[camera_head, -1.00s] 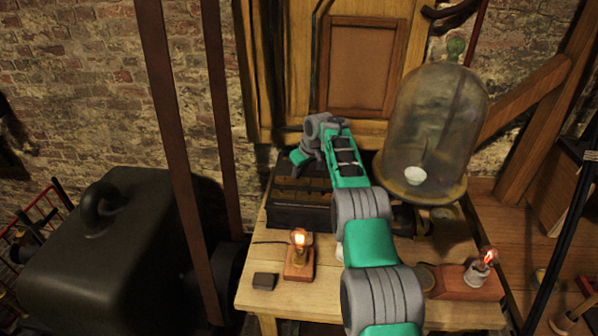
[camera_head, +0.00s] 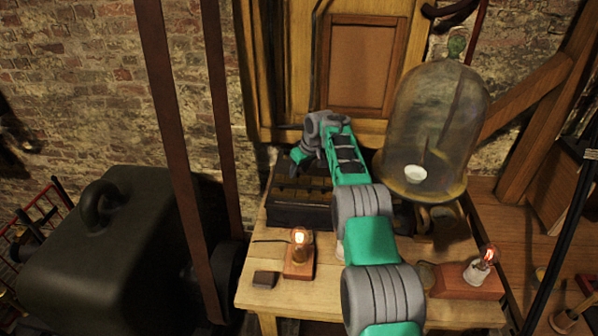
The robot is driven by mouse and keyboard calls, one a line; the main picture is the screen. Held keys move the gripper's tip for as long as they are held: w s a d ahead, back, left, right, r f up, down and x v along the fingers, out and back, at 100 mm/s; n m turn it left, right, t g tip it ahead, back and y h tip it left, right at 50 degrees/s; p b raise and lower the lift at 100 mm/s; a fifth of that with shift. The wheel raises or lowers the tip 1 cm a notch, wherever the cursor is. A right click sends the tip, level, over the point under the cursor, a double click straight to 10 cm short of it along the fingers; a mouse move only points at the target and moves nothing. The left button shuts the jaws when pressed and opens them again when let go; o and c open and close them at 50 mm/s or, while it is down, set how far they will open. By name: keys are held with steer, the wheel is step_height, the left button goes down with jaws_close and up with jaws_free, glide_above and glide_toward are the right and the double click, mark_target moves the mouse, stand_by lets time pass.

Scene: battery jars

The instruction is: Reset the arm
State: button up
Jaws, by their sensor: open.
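My green and grey arm reaches from the bottom of the view across the wooden table (camera_head: 335,300). Its end, with my gripper (camera_head: 298,158), is above the back left of the table, over the dark box of battery jars (camera_head: 300,212). The gripper is open and small in the view, and I see nothing held in it. The arm hides part of the box's right side and the middle of the table.
A glass bell jar (camera_head: 435,120) stands at the back right. A lit bulb on a wooden base (camera_head: 299,262) and a small dark block (camera_head: 265,279) are at the front left. Another bulb (camera_head: 484,262) is at the right. A large black weight (camera_head: 110,250) is left of the table.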

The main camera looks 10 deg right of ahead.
steer(key=s+a+r+m+b, duration=0.1)
steer(key=s+r, duration=0.3)
steer(key=r, duration=0.3)
steer(key=s+r, duration=0.4)
steer(key=r, duration=0.3)
steer(key=s+a+r+m, duration=0.1)
steer(key=s+r, duration=0.2)
steer(key=s, duration=0.4)
steer(key=s+a+r+m, duration=0.1)
steer(key=s+a+r, duration=0.15)
steer(key=s, duration=0.45)
steer(key=s+f+m+h, duration=0.1)
steer(key=s+f, duration=0.2)
steer(key=s, duration=0.8)
steer(key=s+d+f+m+h, duration=0.1)
steer(key=s+f, duration=0.2)
steer(key=s, duration=0.9)
steer(key=shift+d+f, duration=0.25)
steer(key=shift+f, duration=0.15)
steer(key=shift+s, duration=0.1)
steer(key=shift+c, duration=0.6)
